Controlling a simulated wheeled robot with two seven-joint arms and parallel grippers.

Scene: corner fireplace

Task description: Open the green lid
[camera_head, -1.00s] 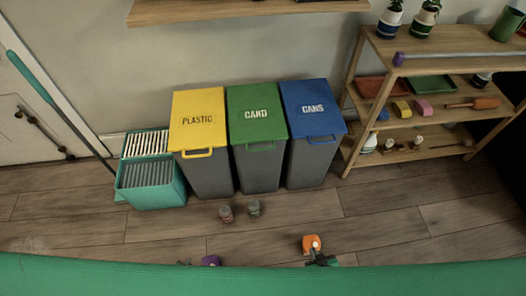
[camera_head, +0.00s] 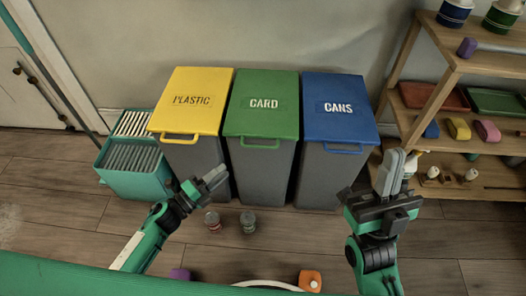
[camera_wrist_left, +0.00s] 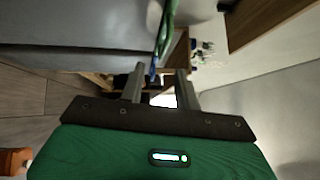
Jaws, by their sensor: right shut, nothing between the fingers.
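The green lid (camera_head: 262,92), marked CARD, lies flat and closed on the middle grey bin (camera_head: 262,172). Its green loop handle (camera_head: 260,143) sticks out at the front edge. My left gripper (camera_head: 215,177) is in front of the yellow-lidded bin, below and left of the green handle, apart from it. In the left wrist view its two fingers (camera_wrist_left: 160,85) are spread with nothing held; green and blue edges show beyond them. My right gripper (camera_head: 392,170) points up, shut and empty, right of the blue-lidded bin.
The yellow PLASTIC lid (camera_head: 192,92) and blue CANS lid (camera_head: 338,107) flank the green one, both closed. A wooden shelf (camera_head: 445,80) is at right, a teal crate (camera_head: 143,172) at left.

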